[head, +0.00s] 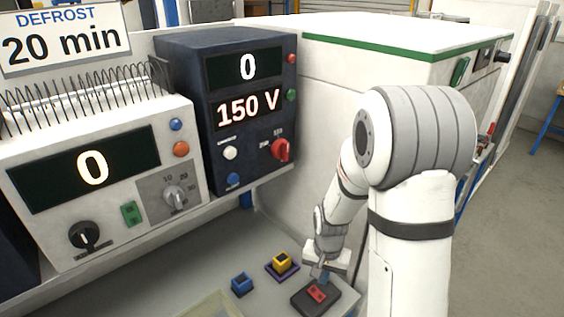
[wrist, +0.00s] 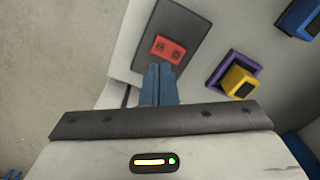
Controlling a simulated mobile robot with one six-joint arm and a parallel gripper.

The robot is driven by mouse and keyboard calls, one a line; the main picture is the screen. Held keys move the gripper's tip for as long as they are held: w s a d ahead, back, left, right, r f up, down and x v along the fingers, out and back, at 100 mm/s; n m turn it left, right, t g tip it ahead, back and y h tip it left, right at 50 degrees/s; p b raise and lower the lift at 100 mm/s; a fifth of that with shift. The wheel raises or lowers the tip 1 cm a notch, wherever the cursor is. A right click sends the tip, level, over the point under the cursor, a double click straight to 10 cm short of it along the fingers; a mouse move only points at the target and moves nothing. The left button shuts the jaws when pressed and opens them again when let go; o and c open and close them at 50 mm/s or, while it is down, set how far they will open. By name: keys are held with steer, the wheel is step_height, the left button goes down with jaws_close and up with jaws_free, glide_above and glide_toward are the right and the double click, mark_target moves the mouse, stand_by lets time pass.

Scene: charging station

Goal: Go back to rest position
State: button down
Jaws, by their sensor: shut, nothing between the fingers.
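My gripper (head: 318,272) is low over the right end of the grey bench, pointing down. In the wrist view my gripper (wrist: 158,72) shows its two blue-grey fingers shut together with nothing between them. In the head view the red block (head: 317,293) sits on the dark pad (head: 325,304) right under my gripper. I cannot tell whether the fingertips touch the block.
A yellow block (head: 282,263) on a purple base and a blue block (head: 241,284) stand left of the pad. A white device (head: 130,262) showing 0 and a dark device (head: 248,178) showing 0 and 150 V stand behind. A large white cabinet (head: 325,120) is close behind my arm.

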steer(key=s+r+n+t, duration=0.1)
steer(key=s+r+n, duration=0.1)
steer(key=s+r, duration=0.5)
steer(key=s+r+n+t, duration=0.2)
steer(key=s+r, duration=0.5)
steer(key=r, duration=0.8)
steer(key=shift+s+a+n, duration=0.25)
steer(key=shift+s+n, duration=0.05)
steer(key=shift+n, duration=0.1)
